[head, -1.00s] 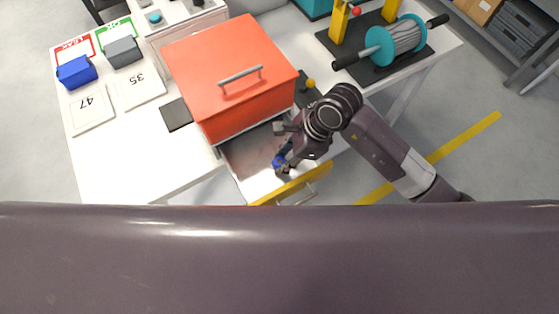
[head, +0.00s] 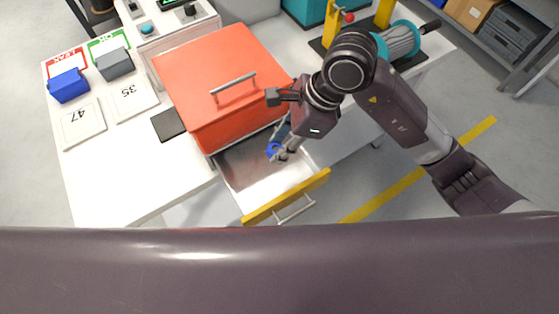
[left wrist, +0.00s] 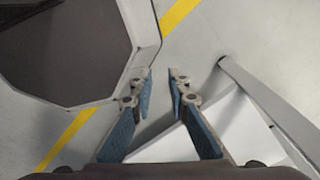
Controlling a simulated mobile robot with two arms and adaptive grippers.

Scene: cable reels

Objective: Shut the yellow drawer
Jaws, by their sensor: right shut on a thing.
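The yellow drawer (head: 288,197) stands pulled out below the orange-red box (head: 215,105) in the head view. Its yellow front has a metal bar handle (head: 296,208), and its grey inside shows bare at the left. My right gripper (head: 279,152) points down over the drawer, behind its front and near the box. It is shut on a small blue object (head: 273,150), partly hidden by the fingers. Whether the object touches the drawer floor is unclear. My left gripper (left wrist: 163,76) is open and empty in the left wrist view, above the floor; the head view does not show it.
The white table (head: 125,185) holds a blue block (head: 69,86), a grey block (head: 115,63), number cards and a dark pad (head: 168,124). A teal cable reel (head: 398,42) stands at the right. Floor is clear before the drawer.

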